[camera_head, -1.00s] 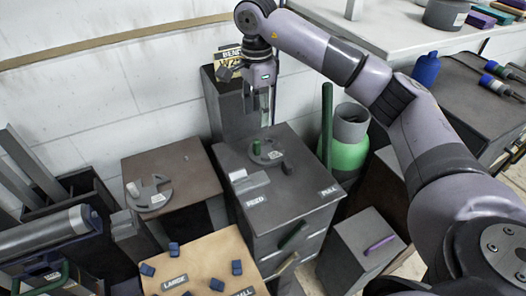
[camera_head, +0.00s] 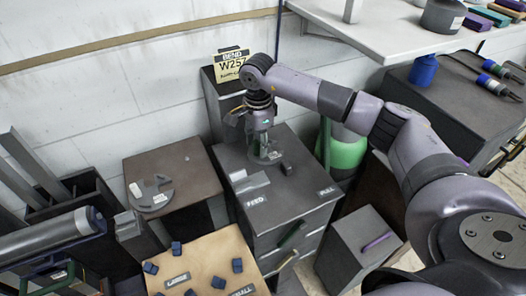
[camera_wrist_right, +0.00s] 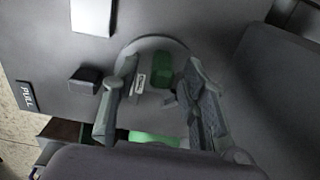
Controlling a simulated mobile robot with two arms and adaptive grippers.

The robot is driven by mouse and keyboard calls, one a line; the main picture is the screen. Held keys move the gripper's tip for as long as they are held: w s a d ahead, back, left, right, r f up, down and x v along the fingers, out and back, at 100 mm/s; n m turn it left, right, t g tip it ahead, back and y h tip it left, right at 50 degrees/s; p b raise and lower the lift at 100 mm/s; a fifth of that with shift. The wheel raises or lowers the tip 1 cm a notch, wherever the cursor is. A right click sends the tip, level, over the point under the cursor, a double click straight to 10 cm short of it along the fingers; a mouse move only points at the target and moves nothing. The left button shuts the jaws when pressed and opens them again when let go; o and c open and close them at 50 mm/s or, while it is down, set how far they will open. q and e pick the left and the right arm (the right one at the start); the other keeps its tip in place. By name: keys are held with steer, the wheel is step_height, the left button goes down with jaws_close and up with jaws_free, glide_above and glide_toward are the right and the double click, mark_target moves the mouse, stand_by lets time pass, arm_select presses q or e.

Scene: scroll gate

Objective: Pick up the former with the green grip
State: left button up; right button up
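The former with the green grip is a flat grey disc (camera_wrist_right: 152,42) on top of the middle dark cabinet. Its upright green grip (camera_wrist_right: 163,70) shows between my right fingers in the right wrist view. In the head view my right gripper (camera_head: 265,152) points down over this former and hides most of it. In the right wrist view my right gripper (camera_wrist_right: 160,78) is open, one finger on each side of the green grip, with gaps visible. Contact with the disc cannot be told. A second grey former (camera_head: 152,194) with a pale grip lies on the brown-topped cabinet to the left. My left gripper is not in view.
A dark block (camera_head: 287,169) and a pale plate (camera_head: 252,183) lie on the middle cabinet near the former. A "BEND" sign (camera_head: 231,66) stands behind. A green container (camera_head: 347,148) stands to the right. A tan board (camera_head: 205,262) with blue blocks is in front.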

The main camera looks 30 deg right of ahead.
steer(key=shift+c, duration=0.6)
jaws_close()
steer(key=shift+w+r, duration=0.1)
